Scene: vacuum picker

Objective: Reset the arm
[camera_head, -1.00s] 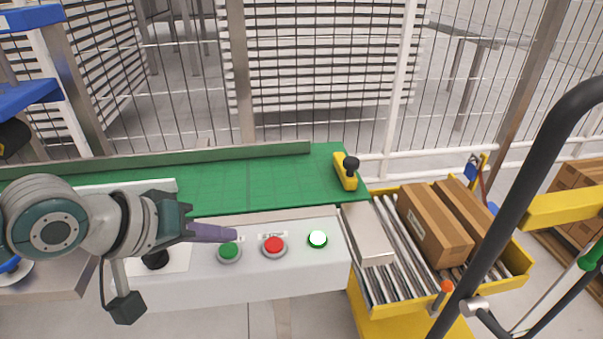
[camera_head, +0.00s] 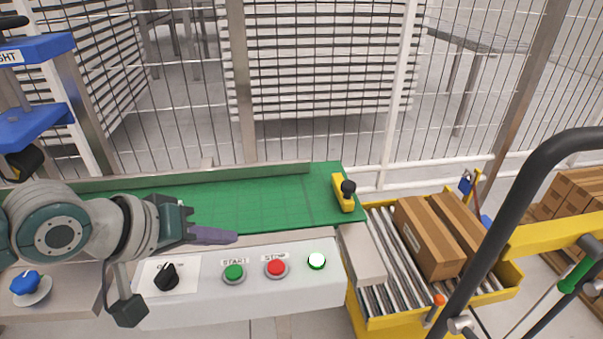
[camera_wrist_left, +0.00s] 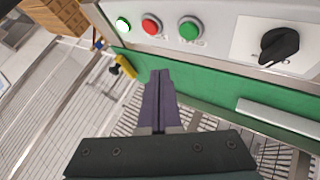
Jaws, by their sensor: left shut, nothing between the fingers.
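My left gripper (camera_head: 226,237) comes in from the left, above the near edge of the green conveyor belt (camera_head: 262,207). Its purple fingers are shut with nothing between them, and they also show shut in the left wrist view (camera_wrist_left: 159,82). In the head view the fingertips appear just above the white control panel (camera_head: 205,305). The panel carries a black knob (camera_head: 166,277), a green START button (camera_head: 234,272), a red STOP button (camera_head: 276,267) and a lit green lamp (camera_head: 317,261). The fingers look apart from the buttons. My right gripper is not in view.
A yellow sensor bracket (camera_head: 343,193) stands at the belt's right end. Beyond it, a yellow roller conveyor (camera_head: 382,247) holds two brown boxes (camera_head: 428,236). A black bar (camera_head: 520,214) crosses the right side. Wire fencing stands behind the belt. A blue knob (camera_head: 25,283) is at the lower left.

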